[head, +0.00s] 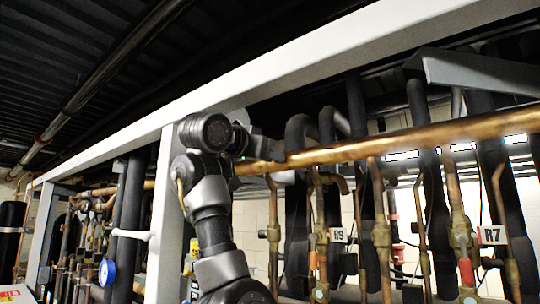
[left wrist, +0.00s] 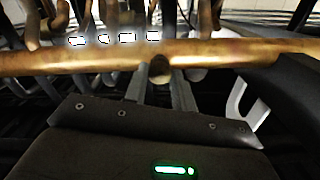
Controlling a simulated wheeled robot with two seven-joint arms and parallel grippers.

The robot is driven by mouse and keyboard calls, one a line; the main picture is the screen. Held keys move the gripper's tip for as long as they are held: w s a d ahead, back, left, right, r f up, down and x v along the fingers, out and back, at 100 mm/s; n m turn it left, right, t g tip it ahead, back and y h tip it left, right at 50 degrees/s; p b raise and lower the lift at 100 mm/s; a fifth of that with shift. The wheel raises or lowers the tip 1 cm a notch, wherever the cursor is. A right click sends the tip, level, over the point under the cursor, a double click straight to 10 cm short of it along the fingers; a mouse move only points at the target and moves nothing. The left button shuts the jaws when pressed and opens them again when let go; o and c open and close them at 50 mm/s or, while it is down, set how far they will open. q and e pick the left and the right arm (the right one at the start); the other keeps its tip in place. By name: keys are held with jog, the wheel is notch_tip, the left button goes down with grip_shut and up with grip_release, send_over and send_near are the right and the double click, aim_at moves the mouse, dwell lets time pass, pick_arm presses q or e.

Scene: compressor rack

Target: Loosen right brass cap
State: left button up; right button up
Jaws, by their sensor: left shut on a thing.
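My left gripper (head: 272,152) is at the long horizontal copper pipe (head: 400,143), in front of the rack. In the left wrist view its two grey fingers (left wrist: 160,88) reach up to the same pipe (left wrist: 80,57). Between the fingertips is a small round dark-brown cap (left wrist: 159,69), seen end-on against the pipe. The fingers are shut on it. In the head view the gripper and wrist hide this cap. I cannot tell whether it is turned. My right gripper is in neither view.
A white frame beam (head: 330,58) runs diagonally above my left arm, and a white post (head: 170,190) stands left of it. Black insulated pipes (head: 297,200) and brass valves (head: 380,235) crowd behind and below the copper pipe. Tags R9 (head: 337,235) and R7 (head: 492,235) hang there.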

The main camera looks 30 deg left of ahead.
pick_arm(q)
jog(key=shift+f+n+b, duration=0.2)
jog(key=shift+n+b, duration=0.4)
jog(key=shift+b, duration=0.35)
jog(key=shift+c, duration=0.3)
jog(key=shift+r+n+b, duration=0.3)
jog(key=shift+n+b, duration=0.3)
jog(key=shift+n, duration=0.4)
jog(key=o, duration=1)
jog(key=shift+f, duration=0.1)
